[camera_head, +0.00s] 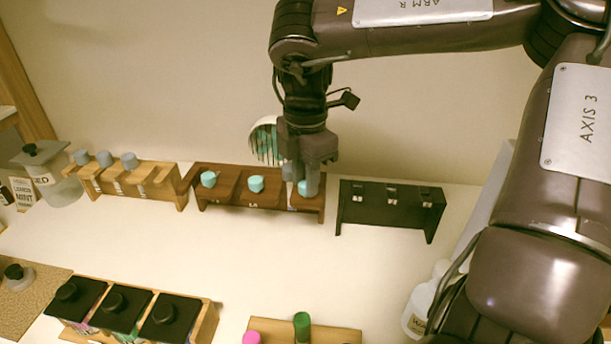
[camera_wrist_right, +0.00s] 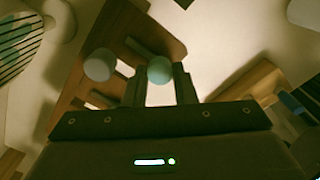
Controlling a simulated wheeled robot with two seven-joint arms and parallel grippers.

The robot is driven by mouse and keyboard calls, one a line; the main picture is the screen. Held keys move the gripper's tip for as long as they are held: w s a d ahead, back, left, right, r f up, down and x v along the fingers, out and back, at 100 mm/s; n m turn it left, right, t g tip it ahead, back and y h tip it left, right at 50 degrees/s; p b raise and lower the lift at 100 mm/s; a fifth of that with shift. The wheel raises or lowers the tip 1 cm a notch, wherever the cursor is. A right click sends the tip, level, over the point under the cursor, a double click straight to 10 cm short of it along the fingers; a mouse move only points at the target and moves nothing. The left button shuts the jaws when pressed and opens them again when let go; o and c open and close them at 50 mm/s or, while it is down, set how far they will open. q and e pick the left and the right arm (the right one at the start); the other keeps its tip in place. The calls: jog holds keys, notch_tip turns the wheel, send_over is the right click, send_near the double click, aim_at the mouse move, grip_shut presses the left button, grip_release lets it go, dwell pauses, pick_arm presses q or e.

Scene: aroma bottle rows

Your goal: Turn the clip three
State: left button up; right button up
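A dark brown rack (camera_head: 230,195) holds three teal knobs in a row: left (camera_head: 208,179), middle (camera_head: 256,184) and right (camera_head: 304,189). My right gripper (camera_head: 303,185) points down at the right knob, with a finger on either side of it. In the right wrist view that knob (camera_wrist_right: 159,70) shows between the fingertips, and the gap is about its width. I cannot tell whether the fingers touch it. Another knob (camera_wrist_right: 99,66) of the row shows beside it. My left gripper is out of view. No part is marked as clip three.
A light wood rack (camera_head: 165,195) with grey-blue knobs stands left, beside a glass jar (camera_head: 58,185). A black rack (camera_head: 390,210) with small clips stands close on the right. Black-lidded boxes (camera_head: 125,305) sit at front left. The table middle is clear.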

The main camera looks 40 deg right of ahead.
jog(key=o, duration=0.4)
jog(key=shift+o, duration=0.2)
jog(key=shift+r, duration=3.95)
